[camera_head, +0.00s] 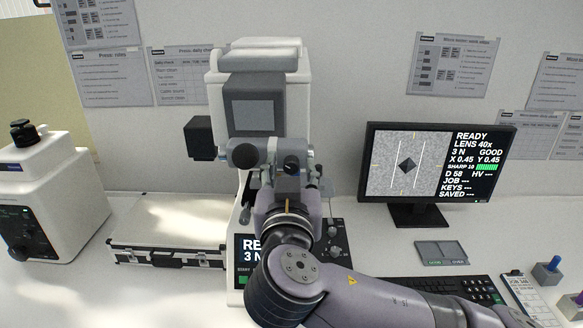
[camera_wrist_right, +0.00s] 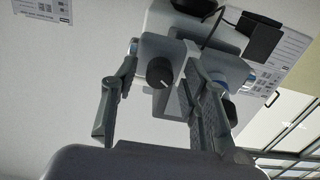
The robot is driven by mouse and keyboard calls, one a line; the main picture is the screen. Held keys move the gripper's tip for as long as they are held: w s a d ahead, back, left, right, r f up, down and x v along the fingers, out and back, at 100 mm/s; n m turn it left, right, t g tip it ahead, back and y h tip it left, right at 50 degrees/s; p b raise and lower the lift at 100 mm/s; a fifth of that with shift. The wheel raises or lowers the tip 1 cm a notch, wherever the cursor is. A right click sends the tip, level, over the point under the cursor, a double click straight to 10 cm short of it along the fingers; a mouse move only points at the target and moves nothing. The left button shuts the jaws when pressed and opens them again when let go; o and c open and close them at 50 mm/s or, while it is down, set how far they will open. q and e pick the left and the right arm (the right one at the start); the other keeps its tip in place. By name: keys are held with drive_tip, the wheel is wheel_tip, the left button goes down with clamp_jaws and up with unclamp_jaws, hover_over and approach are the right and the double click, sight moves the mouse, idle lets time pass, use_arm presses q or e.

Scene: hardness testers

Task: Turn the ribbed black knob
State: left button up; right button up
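The ribbed black knob (camera_wrist_right: 160,72) is round with a pale mark on its face. The fingers are open, with a visible gap on both sides of the knob. In the head view my right gripper (camera_head: 290,158) is raised in front of the tester (camera_head: 262,62), beside a dark round eyepiece (camera_head: 243,155). The arm partly covers the tester's lower front. My left gripper is not in view.
A monitor (camera_head: 440,165) stands at the right, with a keyboard (camera_head: 460,290) and a grey plate (camera_head: 441,253) before it. A silver case (camera_head: 170,232) lies left of the tester. A white machine (camera_head: 45,195) stands at the far left.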

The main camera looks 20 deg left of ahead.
drive_tip(key=shift+w, duration=0.1)
drive_tip(key=c, duration=0.4)
clamp_jaws()
drive_tip(key=shift+f, duration=0.1)
